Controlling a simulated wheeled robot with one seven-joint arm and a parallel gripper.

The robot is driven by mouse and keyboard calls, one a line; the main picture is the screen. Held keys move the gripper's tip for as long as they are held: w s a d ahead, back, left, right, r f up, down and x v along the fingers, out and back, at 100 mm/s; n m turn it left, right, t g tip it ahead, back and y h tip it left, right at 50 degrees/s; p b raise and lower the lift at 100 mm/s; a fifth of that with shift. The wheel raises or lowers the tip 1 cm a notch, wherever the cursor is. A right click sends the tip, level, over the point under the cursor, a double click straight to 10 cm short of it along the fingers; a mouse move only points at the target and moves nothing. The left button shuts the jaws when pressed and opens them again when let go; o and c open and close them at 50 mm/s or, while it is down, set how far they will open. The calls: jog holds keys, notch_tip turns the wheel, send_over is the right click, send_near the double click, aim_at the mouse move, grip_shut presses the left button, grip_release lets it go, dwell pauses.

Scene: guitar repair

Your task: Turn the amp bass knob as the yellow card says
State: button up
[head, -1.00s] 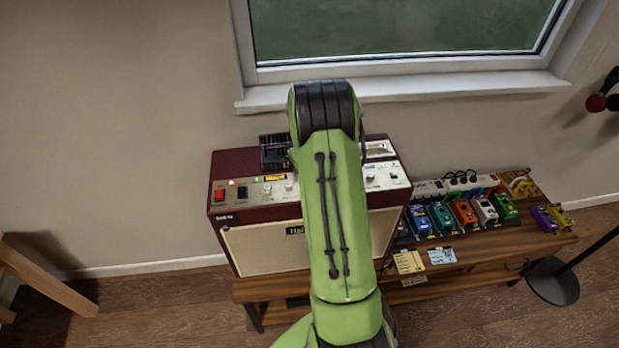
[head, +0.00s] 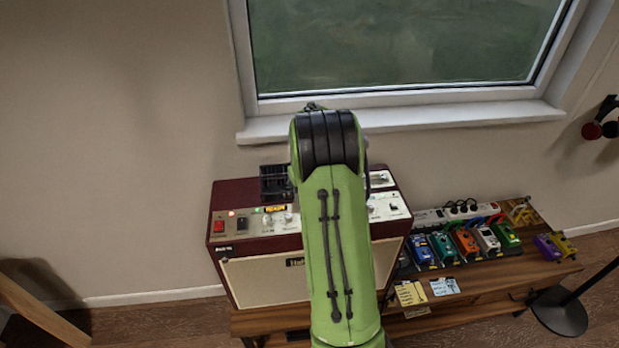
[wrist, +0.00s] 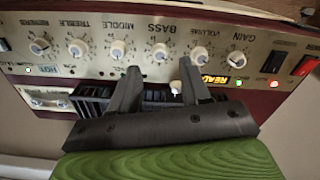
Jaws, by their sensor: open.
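The cream and maroon amp (head: 260,270) stands on the wooden bench, its control panel on the top front. In the wrist view the panel appears upside down. The bass knob (wrist: 160,52) sits under the label BASS, between the middle knob (wrist: 118,49) and the volume knob (wrist: 199,55). My gripper (wrist: 159,76) is open, its two fingers on either side of the bass knob's line and short of it in the picture. Contact cannot be told. The head view hides the gripper behind my green arm. The yellow card (head: 410,293) lies on the bench; its writing is too small to read.
A black slotted holder (head: 274,184) stands on the amp's back. A lit READY display (wrist: 215,79) and red switch (wrist: 304,65) are on the panel. A pale blue card (head: 445,286) and several pedals (head: 465,243) lie right of the amp. A window is behind.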

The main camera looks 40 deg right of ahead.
notch_tip(320, 180, up, 12)
jog(key=p, duration=0.1)
jog(key=shift+f, duration=0.25)
